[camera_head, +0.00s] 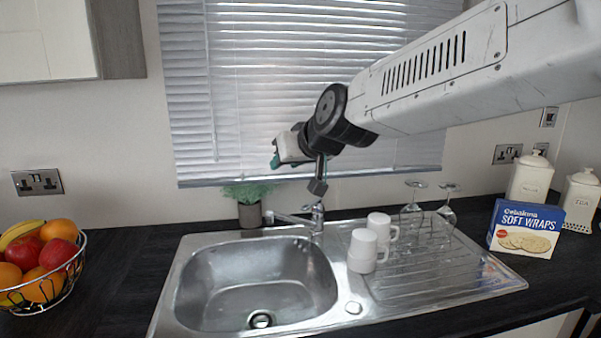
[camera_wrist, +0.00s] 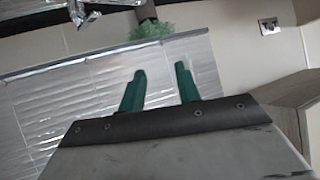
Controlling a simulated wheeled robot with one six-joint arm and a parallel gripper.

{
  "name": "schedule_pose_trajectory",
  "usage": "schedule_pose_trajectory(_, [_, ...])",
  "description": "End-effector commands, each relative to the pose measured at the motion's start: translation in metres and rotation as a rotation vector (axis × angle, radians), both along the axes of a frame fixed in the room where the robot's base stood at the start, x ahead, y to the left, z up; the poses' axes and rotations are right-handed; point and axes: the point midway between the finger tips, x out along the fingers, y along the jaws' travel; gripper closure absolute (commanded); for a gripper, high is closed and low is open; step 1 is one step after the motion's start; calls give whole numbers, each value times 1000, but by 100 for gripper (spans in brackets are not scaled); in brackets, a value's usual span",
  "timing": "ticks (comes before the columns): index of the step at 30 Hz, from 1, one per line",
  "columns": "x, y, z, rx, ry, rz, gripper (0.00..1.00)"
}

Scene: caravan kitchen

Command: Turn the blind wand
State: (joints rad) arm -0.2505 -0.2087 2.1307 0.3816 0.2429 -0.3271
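The closed white venetian blind (camera_head: 245,60) covers the window behind the sink. A thin upright line, which looks like the blind wand (camera_head: 210,85), hangs in front of its left part. My gripper (camera_head: 275,158) is in front of the lower blind, to the right of that line and apart from it in the picture. In the wrist view, which is upside down, its two green fingers (camera_wrist: 160,72) stand apart with nothing between them. The blind (camera_wrist: 70,105) lies behind them there. I cannot make out the wand in the wrist view.
Below are a steel sink (camera_head: 255,280), a tap (camera_head: 317,215) and a potted plant (camera_head: 249,205). White mugs (camera_head: 362,250) and upturned glasses (camera_head: 411,210) stand on the drainer. A fruit basket (camera_head: 60,285) is at left, a wraps box (camera_head: 525,228) at right.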

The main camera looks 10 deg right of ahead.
Motion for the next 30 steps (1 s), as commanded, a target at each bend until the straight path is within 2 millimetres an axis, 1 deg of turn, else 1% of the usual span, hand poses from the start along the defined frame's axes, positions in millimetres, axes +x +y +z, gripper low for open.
schedule_pose_trajectory(3, [-16,-9,-5,-8,42,0,67])
schedule_pose_trajectory(9, [-31,-17,-12,-19,83,2,67])
schedule_pose_trajectory(23, [-36,-18,-16,-13,113,-2,67])
schedule_pose_trajectory(25, [-45,-17,-28,-15,175,5,67])
schedule_pose_trajectory(26, [-53,-18,-38,-22,217,8,67])
schedule_pose_trajectory(27, [-67,-20,-51,-35,282,15,67])
schedule_pose_trajectory(29, [-98,-30,-70,-60,390,15,67])
schedule_pose_trajectory(30, [-123,-41,-82,-81,467,8,67])
